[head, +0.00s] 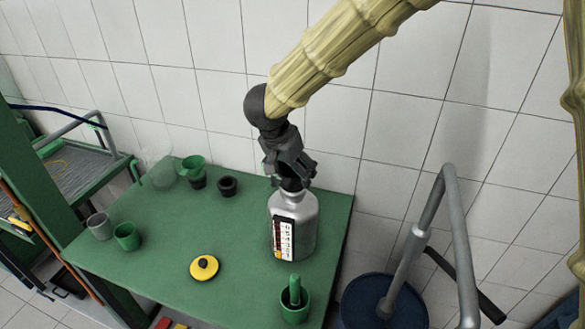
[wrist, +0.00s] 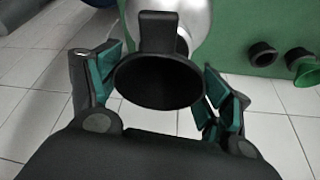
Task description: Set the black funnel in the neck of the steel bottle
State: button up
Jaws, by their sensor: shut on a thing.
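My gripper (head: 289,168) is above the steel bottle (head: 306,232) in the head view, shut on the black funnel (head: 291,184). In the wrist view the funnel (wrist: 158,82) sits between the two teal-padded fingers of my gripper (wrist: 160,88), its wide dark mouth facing the camera and a tab on its far rim. The silver bottle (wrist: 198,22) shows behind the funnel. The bottle stands upright on the green table, with a printed label on its side. The funnel is right over the neck; its spout is hidden, so I cannot tell whether it is inside.
On the green table (head: 165,230) stand a small black cup-like piece (head: 227,186), a green funnel (head: 193,166), a grey cup (head: 99,226), a green cup (head: 126,237), a yellow disc (head: 204,268) and a green pot (head: 295,304). A blue drum (head: 372,304) stands right.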

jog(key=shift+f, duration=0.15)
jog(key=o, duration=0.7)
jog(key=p+v, duration=0.8)
jog(key=p, duration=0.1)
jog(key=shift+r, duration=0.35)
jog(key=shift+p+v, duration=0.85)
jog(key=shift+v, duration=0.4)
jog(key=shift+f, duration=0.1)
